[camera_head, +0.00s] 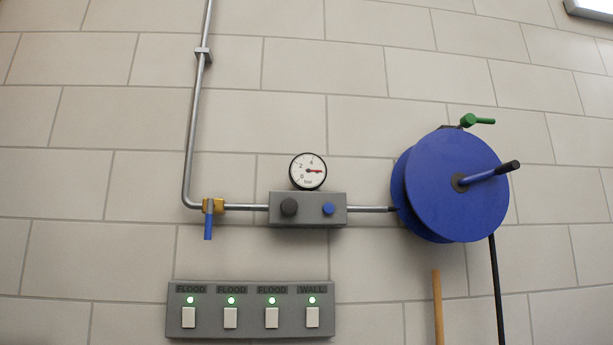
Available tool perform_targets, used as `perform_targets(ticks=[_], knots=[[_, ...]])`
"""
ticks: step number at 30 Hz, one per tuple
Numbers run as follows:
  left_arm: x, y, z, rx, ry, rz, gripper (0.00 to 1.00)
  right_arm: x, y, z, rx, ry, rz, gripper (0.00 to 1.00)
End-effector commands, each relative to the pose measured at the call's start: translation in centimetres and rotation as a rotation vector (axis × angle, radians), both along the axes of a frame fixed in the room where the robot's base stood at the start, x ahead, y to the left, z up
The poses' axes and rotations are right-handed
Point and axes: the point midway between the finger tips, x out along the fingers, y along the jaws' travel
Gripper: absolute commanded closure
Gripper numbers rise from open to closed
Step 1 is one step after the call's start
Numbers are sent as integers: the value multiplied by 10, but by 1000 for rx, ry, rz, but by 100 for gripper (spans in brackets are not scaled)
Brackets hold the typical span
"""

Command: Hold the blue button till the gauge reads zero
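The blue button (329,209) is a small round knob on the right of the front of a grey box (308,222) mounted on the wall. A larger dark grey knob (289,207) is on the box's left. The round pressure gauge (308,172) stands on top of the box, with a white face and black rim. Its red needle points right, past the 4 mark and well away from the 0 at lower left. Nothing touches the button. Neither of my grippers is in view.
A metal pipe (189,130) runs to a brass valve with a blue lever (208,226), pointing down. A blue hose reel (457,190) with a crank sticks out on the right. A switch panel (250,292) with green lights is below. A wooden pole (437,305) stands beneath the reel.

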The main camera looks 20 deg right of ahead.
Motion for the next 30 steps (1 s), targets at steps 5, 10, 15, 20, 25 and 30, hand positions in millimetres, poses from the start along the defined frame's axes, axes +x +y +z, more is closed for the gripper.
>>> perform_targets(ticks=[5, 10, 15, 20, 25, 30], knots=[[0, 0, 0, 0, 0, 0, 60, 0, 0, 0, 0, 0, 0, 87], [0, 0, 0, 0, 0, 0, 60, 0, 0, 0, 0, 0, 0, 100], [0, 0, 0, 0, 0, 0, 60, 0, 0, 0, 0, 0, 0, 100], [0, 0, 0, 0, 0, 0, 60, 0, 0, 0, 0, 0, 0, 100], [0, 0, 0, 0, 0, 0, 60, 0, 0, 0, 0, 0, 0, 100], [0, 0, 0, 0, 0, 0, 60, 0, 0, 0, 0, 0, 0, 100]])
